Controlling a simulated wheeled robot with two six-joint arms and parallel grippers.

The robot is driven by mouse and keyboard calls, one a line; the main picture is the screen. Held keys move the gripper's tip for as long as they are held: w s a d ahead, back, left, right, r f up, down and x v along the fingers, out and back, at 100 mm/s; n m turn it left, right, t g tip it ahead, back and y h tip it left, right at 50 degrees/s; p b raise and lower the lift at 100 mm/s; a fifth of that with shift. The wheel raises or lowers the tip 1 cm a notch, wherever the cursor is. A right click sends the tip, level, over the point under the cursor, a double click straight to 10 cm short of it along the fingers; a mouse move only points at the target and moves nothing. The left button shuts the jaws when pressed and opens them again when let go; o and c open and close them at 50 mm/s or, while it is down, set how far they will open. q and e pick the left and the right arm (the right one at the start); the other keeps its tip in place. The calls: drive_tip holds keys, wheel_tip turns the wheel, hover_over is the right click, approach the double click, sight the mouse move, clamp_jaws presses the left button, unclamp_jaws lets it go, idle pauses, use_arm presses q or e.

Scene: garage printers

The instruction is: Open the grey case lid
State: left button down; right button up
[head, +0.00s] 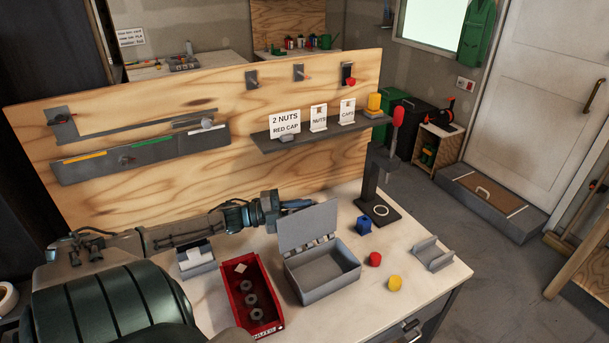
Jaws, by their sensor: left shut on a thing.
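The grey case (323,282) stands on the white workbench (425,290), and its inside looks empty. Its grey lid (308,229) stands up steeply at the back edge of the case, raised off the opening. My left gripper (297,205) is behind the lid's upper left corner and is shut on the lid there; the lid hides part of the fingertips. My right gripper is not in view.
A red bin (234,302) with several nuts is left of the case. A press (372,185) stands behind.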

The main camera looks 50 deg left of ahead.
use_arm(q)
drive_tip(key=shift+a+f+n, duration=0.2)
drive_tip(key=shift+a+n, duration=0.05)
drive_tip(key=shift+n, duration=0.05)
drive_tip(key=c, duration=1.5)
unclamp_jaws()
drive_tip(key=shift+w, duration=0.1)
drive_tip(key=p+v, duration=0.1)
drive_tip(key=v, duration=1)
drive_tip(key=shift+f, duration=0.1)
